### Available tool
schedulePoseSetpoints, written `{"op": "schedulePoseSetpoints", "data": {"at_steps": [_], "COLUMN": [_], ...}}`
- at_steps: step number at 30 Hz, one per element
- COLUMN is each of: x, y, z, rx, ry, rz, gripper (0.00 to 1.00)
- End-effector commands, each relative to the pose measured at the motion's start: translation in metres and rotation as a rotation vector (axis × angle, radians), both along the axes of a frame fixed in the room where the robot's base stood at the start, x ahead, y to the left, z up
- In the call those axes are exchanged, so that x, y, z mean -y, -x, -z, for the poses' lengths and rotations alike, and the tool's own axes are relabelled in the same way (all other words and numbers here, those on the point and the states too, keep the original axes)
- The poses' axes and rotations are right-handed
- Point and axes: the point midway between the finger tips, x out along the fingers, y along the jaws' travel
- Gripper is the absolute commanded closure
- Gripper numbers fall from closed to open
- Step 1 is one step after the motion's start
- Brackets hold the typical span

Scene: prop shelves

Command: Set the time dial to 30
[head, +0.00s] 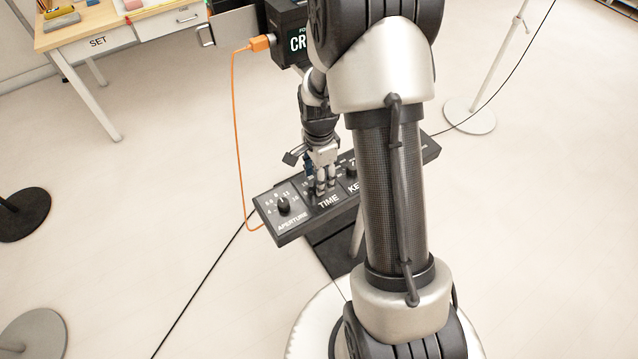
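A black control panel (290,229) stands on a dark post in the middle of the head view. Its TIME section (328,201) lies between the APERTURE section and one whose label starts with "KE". My gripper (322,188) is pointed down over the TIME section, with its fingers at the place of the time dial. The dial itself and its setting are hidden behind the fingers. I cannot tell whether the fingers touch or hold it. The aperture dial (284,207) shows as a black knob to the left. Another knob (351,171) shows to the right.
An orange cable (236,140) runs from a black box (288,38) down to the panel's left end. A wooden table (130,30) marked SET stands at the upper left. Round stand bases (468,116) are on the floor.

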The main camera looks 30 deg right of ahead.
Motion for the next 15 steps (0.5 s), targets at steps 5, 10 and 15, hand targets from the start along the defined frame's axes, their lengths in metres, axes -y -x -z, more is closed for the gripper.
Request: {"op": "schedulePoseSetpoints", "data": {"at_steps": [5,10,15], "x": [0.0,0.0,0.0], "y": [0.0,0.0,0.0], "z": [0.021,0.026,0.025], "rx": [-0.001,0.001,0.001], "ry": [0.0,0.0,0.0], "rz": [0.0,0.0,0.0], "gripper": [0.53,0.53,0.53]}}
